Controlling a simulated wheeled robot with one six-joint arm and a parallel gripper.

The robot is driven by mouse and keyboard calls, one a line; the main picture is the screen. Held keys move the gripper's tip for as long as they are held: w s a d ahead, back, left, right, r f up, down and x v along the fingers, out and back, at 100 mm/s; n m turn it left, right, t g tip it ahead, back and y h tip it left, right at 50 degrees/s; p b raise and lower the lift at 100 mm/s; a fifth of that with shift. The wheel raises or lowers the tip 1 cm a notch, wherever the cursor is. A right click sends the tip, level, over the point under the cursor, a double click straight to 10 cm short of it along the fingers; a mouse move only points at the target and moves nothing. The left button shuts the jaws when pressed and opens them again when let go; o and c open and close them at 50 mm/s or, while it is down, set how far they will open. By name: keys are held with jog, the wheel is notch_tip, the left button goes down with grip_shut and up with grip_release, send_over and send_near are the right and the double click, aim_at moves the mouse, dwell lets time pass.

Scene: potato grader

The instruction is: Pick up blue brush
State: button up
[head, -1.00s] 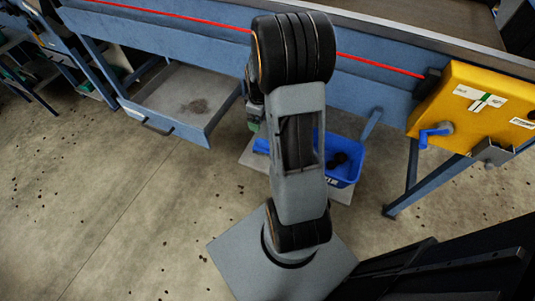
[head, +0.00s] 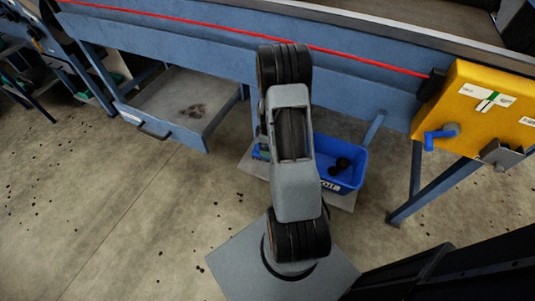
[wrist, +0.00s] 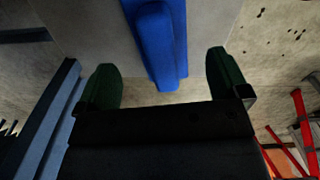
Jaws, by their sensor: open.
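The blue brush (wrist: 160,45) shows as a long blue bar in the wrist view, running from the top edge down towards my gripper. My gripper (wrist: 160,66) is open, with its two dark green fingers on either side of the brush's near part in the picture. The fingers do not visibly touch it. In the head view only a small bit of blue, probably the brush (head: 259,154), shows left of my arm; my arm hides most of that spot and the gripper.
A blue bin (head: 345,179) with dark lumps inside stands right of my arm, on a pale board (head: 247,165). A blue machine frame (head: 215,50) with a tray (head: 160,105) is behind. A yellow box (head: 480,105) is at right.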

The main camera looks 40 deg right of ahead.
aim_at(256, 155)
jog(key=f, duration=0.5)
jog(key=shift+w+a+b, duration=0.1)
jog(key=shift+a+b, duration=0.1)
jog(key=shift+b, duration=0.15)
jog(key=shift+r, duration=0.1)
jog(key=c, duration=1.1)
jog(key=shift+r, duration=0.1)
